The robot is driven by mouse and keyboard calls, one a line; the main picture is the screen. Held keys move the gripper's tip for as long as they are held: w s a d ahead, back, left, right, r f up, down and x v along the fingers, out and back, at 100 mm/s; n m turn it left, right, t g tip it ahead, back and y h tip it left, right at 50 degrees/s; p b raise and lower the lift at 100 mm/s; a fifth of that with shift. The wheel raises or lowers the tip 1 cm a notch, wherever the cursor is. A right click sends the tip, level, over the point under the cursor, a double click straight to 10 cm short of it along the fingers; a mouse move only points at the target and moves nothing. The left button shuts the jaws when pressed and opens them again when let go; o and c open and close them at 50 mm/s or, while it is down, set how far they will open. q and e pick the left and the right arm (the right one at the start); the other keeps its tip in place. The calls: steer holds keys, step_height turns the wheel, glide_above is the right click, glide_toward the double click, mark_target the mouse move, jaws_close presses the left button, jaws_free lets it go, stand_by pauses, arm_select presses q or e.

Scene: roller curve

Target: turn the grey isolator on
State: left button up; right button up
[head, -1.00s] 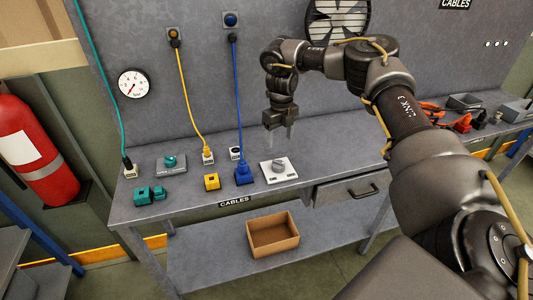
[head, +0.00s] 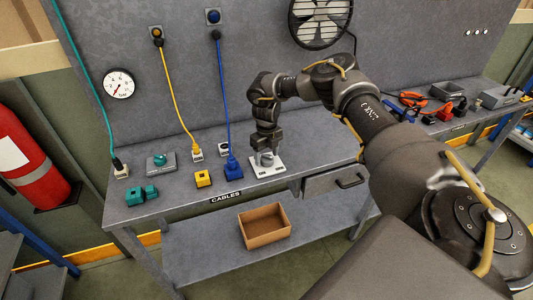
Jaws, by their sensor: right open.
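The grey isolator (head: 267,160) is a round grey knob on a white plate (head: 268,171) on the bench, right of the blue plug. My left gripper is not in view.
A blue plug (head: 233,167) stands close left of the plate, with a yellow socket (head: 203,178) and teal connectors (head: 142,194) further left. A teal-knobbed grey box (head: 161,161) sits behind. An open cardboard box (head: 265,226) is on the lower shelf.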

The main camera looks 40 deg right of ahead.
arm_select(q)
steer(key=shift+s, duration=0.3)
arm_select(e)
steer(key=shift+f, duration=0.1)
steer(key=c, duration=1)
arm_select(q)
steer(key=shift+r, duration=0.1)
arm_select(e)
steer(key=m+p, duration=0.1)
steer(key=m, duration=0.3)
steer(key=shift+d, duration=0.1)
steer(key=m+p, duration=0.1)
steer(key=m, duration=0.4)
steer(key=shift+p, duration=0.3)
steer(key=m+p, duration=0.1)
steer(key=m, duration=0.3)
steer(key=shift+m, duration=0.4)
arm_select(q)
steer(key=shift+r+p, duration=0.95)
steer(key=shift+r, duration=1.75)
arm_select(e)
steer(key=shift+d+m, duration=0.1)
steer(key=shift+m, duration=2)
